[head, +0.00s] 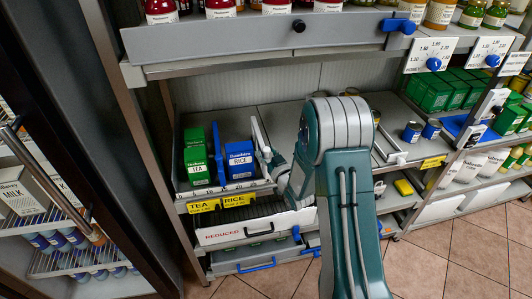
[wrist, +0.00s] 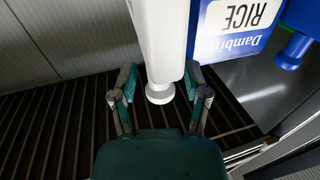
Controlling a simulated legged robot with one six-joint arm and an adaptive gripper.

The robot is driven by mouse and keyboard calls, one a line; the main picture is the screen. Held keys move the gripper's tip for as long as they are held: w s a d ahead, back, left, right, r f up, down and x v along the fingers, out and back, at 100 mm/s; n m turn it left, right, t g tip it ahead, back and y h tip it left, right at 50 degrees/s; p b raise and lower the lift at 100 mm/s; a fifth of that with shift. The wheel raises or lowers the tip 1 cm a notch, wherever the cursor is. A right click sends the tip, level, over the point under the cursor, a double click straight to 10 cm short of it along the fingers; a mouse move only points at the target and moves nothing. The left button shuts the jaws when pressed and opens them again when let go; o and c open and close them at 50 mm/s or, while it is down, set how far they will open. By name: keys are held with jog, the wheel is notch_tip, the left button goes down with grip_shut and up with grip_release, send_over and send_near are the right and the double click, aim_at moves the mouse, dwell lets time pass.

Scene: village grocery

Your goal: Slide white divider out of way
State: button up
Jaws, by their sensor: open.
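The white divider (head: 258,132) stands upright on the shelf just right of the blue rice box (head: 240,160). In the wrist view the white divider (wrist: 160,35) comes down between my fingers, with a round white knob (wrist: 160,94) at its near end. My gripper (wrist: 160,80) is open, one finger on each side of the divider. I cannot tell whether either finger touches it. The rice box (wrist: 232,22) shows upside down beside the right finger. In the head view my arm hides part of the shelf right of the divider.
A blue divider (head: 217,153) stands between the green tea box (head: 196,158) and the rice box; its blue knob (wrist: 294,50) shows at the right. A white "reduced" drawer front (head: 238,231) is below. The shelf to the right (head: 284,118) looks bare.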

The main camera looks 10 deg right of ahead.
grip_shut()
jog(key=d, duration=1.5)
jog(key=shift+w, duration=0.1)
grip_release()
